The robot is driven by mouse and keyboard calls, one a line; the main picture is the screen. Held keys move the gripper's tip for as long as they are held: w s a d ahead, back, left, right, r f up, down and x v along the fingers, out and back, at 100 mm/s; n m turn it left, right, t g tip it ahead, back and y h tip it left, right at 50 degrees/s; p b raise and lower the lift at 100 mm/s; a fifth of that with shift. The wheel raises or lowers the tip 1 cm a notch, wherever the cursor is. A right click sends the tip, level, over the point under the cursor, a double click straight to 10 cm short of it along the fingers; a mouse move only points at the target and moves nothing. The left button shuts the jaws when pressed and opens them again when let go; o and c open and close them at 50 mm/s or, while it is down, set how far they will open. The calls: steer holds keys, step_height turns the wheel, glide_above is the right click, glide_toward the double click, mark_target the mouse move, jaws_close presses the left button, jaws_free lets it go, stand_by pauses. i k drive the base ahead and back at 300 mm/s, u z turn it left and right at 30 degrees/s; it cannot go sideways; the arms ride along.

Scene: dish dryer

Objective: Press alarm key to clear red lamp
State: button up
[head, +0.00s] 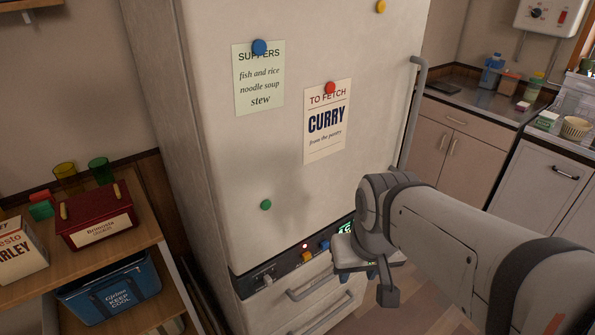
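A control panel (284,272) runs across the front of the pale fridge (205,150), below its upper door. A small red lamp (305,245) glows on it. Just below the lamp is an orange-yellow key (307,256), and to its right a blue key (324,246). The key markings are too small to read, so I cannot tell which is the alarm key. A green lit display (346,229) shows partly at the right, cut off by my arm. My gripper (372,278) points down in front of the panel's right end, right of the keys. Its fingertips are not clear.
A pale switch (267,281) sits at the panel's left. Drawer handles (310,284) stick out below the panel. A long door handle (413,110) is at the fridge's right edge. A wooden shelf (135,235) with boxes stands at left. Counters (475,100) line the right.

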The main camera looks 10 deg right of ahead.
mark_target(306, 255)
steer(key=i, duration=0.4)
steer(key=z, duration=1.95)
steer(key=k, duration=1.85)
steer(key=u, duration=0.85)
steer(key=i, duration=1)
steer(key=u, duration=0.1)
